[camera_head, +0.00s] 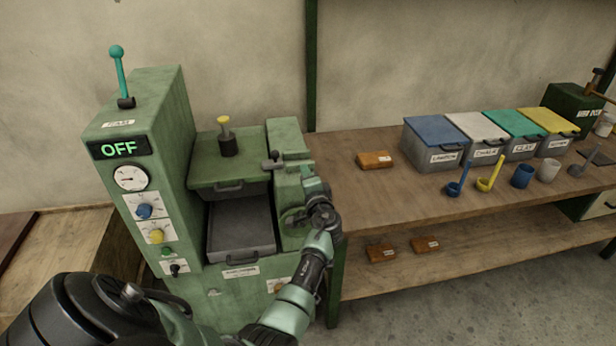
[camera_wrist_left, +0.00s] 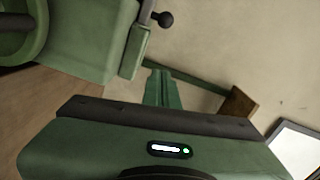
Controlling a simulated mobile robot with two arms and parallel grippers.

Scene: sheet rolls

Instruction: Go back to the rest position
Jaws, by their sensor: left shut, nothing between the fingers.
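My left gripper (camera_head: 311,182) is beside the right side of the green machine (camera_head: 160,190), near its small black-knobbed lever (camera_head: 272,160). In the left wrist view its green fingers (camera_wrist_left: 163,88) are together, with nothing between them. A green machine part with a round wheel-like shape and a black knob (camera_wrist_left: 163,19) shows at the top left of that view. I cannot tell whether the gripper touches the machine. My left arm reaches up from the bottom of the head view. My right gripper is out of view.
A wooden workbench (camera_head: 370,205) stands to the right, with an orange-brown block (camera_head: 375,159), lidded bins, scoops and cups. More blocks lie on its lower shelf (camera_head: 450,265). The bench's front left top is clear.

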